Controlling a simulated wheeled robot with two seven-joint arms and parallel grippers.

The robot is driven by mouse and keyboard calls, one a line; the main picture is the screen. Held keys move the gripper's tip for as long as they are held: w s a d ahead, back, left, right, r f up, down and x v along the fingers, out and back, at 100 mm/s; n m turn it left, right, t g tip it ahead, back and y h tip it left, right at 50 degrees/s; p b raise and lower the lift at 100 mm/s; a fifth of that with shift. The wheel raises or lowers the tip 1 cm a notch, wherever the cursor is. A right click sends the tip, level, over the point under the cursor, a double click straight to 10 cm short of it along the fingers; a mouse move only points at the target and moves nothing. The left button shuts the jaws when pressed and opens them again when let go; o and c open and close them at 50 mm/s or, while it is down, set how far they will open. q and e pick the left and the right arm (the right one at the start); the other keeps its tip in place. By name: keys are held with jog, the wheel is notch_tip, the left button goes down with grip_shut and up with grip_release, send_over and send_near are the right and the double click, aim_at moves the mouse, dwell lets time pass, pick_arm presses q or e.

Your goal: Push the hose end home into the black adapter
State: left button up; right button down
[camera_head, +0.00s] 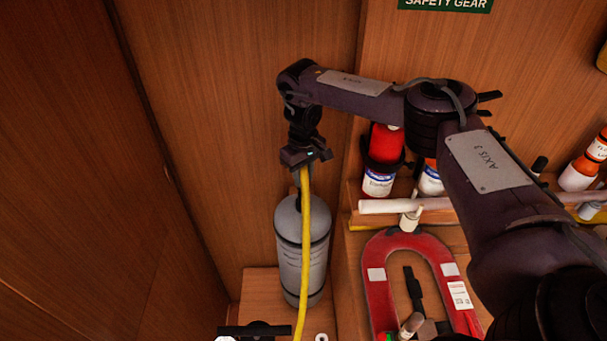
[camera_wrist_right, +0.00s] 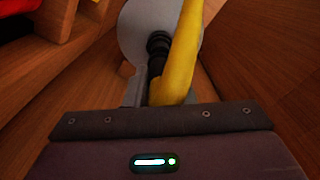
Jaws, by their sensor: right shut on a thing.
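My right gripper (camera_head: 305,165) is above the top of a grey cylinder, shut on the yellow hose (camera_head: 304,260). The hose hangs from the jaws down in front of the cylinder and leaves the head view at the bottom. In the right wrist view the hose (camera_wrist_right: 183,60) runs up from the gripper's edge. A black fitting (camera_wrist_right: 157,43), which looks like the adapter, shows beside it against the grey cylinder. The hose end is hidden by the gripper, so I cannot tell whether it touches the adapter. My left gripper is not in view.
The grey cylinder (camera_head: 289,245) stands on a wooden ledge in the corner. To its right are a shelf with red and white canisters (camera_head: 378,182), a white rod (camera_head: 430,204) and a red horseshoe buoy (camera_head: 375,290). A black bar (camera_head: 255,330) lies at the bottom.

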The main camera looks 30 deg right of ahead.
jog(key=shift+f, duration=0.2)
jog(key=shift+f+b, duration=0.5)
jog(key=shift+f, duration=0.35)
jog(key=shift+f, duration=0.1)
jog(key=c, duration=0.8)
grip_release()
jog(key=shift+r+p, duration=0.75)
jog(key=shift+r, duration=1.8)
